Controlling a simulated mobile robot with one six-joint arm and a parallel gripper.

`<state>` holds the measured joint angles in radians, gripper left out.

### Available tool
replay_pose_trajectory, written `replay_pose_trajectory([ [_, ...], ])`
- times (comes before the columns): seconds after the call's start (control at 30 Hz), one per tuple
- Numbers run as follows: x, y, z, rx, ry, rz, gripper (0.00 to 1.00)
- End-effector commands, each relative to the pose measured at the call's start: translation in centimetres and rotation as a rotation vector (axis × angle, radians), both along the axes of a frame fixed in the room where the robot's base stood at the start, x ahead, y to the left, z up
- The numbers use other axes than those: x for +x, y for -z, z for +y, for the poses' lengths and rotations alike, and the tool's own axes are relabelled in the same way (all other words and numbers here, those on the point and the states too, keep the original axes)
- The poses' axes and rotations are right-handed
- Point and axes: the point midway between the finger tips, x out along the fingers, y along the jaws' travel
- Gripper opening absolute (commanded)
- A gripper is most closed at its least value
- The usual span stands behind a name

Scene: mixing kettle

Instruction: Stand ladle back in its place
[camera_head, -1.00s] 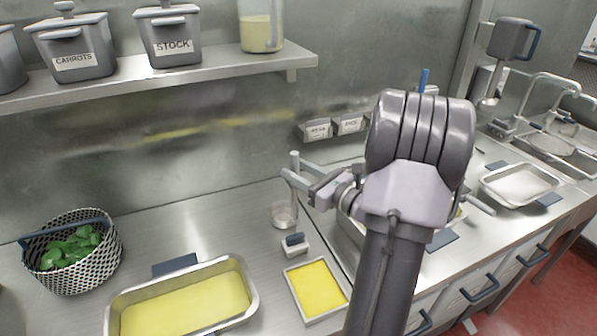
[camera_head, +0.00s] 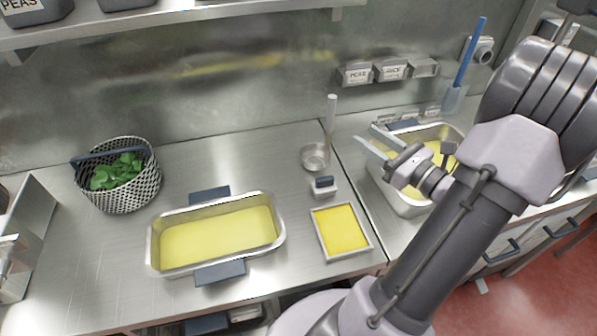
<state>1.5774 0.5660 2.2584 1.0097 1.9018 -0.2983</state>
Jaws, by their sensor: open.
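The ladle is a metal cup (camera_head: 315,157) with a pale handle (camera_head: 331,118) rising upright beside it. It stands on the steel counter, left of the counter seam. My gripper (camera_head: 365,137) is open and empty, to the right of the handle. Its two fingers point left toward the handle, and a small gap shows between them and it. I cannot tell whether the ladle's cup sits in a holder or directly on the counter.
A deep pan of yellow food (camera_head: 405,206) lies under my gripper. A blue-handled tool (camera_head: 468,55) stands behind. The left counter has bare room.

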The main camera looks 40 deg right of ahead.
Motion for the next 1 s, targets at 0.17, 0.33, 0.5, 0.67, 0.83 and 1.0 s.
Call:
replay_pose_trajectory([
  [0.17,6.8,-2.2,12.8,-0.23,-0.439,0.162,0.41],
  [0.33,4.1,-1.7,34.3,-0.997,-1.221,0.401,0.41],
  [0.5,-0.8,-2.4,39.3,-1.888,-1.476,0.323,0.41],
  [0.67,-1.4,-4.4,40.1,-2.286,-1.416,0.183,0.41],
  [0.83,-1.3,-4.6,40.1,-2.33,-1.403,0.167,0.41],
  [1.0,-1.3,-4.7,40.1,-2.327,-1.404,0.168,0.41],
])
